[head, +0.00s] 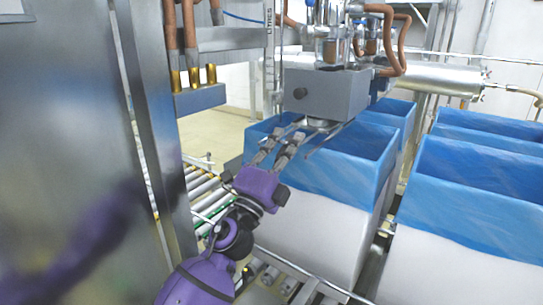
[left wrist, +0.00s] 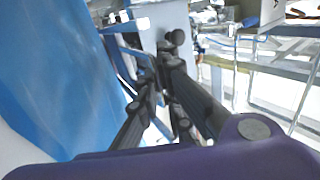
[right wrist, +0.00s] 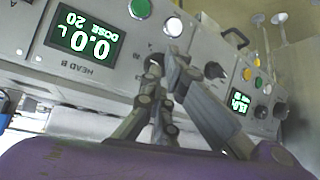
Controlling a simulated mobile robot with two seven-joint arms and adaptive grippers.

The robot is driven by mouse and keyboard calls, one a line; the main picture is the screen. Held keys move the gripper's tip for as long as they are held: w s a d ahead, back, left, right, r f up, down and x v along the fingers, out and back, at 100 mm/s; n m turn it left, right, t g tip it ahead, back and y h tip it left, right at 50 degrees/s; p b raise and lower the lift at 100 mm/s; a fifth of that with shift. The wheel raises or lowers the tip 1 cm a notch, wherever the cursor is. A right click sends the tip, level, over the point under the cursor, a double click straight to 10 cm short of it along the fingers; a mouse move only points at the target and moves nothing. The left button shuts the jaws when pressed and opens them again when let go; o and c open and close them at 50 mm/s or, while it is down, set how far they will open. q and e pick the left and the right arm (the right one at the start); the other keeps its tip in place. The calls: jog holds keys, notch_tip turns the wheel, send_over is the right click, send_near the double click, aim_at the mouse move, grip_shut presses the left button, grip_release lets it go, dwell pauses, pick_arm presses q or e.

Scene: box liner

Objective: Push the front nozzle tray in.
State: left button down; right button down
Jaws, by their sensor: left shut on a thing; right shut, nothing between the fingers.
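The front nozzle tray (head: 318,124) is a small silver part on thin rails under the grey nozzle block (head: 328,92), above the blue-lined front box. My left gripper (head: 290,139) reaches to the tray's front side, below the block's black knob. In the left wrist view, my left gripper (left wrist: 164,65) has its fingers together near the grey block (left wrist: 180,18); it is shut on the tray, though the fingers hide the contact. My right gripper (right wrist: 166,62) is shut and empty in front of a control panel. It is not in the head view.
The front box (head: 305,215) with blue liner (head: 335,170) stands under the nozzle; more lined boxes (head: 480,165) stand to the right. A roller conveyor (head: 200,185) runs at left. The right wrist view shows the panel (right wrist: 100,60) with displays, buttons and knobs.

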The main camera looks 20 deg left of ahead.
pick_arm(q)
jog(key=w, duration=0.1)
jog(key=w+d, duration=0.1)
jog(key=w, duration=0.1)
jog(key=w+b, duration=0.1)
jog(key=shift+w+d, duration=0.3)
jog(key=shift+w, duration=0.05)
jog(key=c, duration=1.9)
grip_release()
jog(key=shift+w+d, duration=0.1)
jog(key=shift+w, duration=0.05)
jog(key=shift+f, duration=0.1)
jog(key=v, duration=1.2)
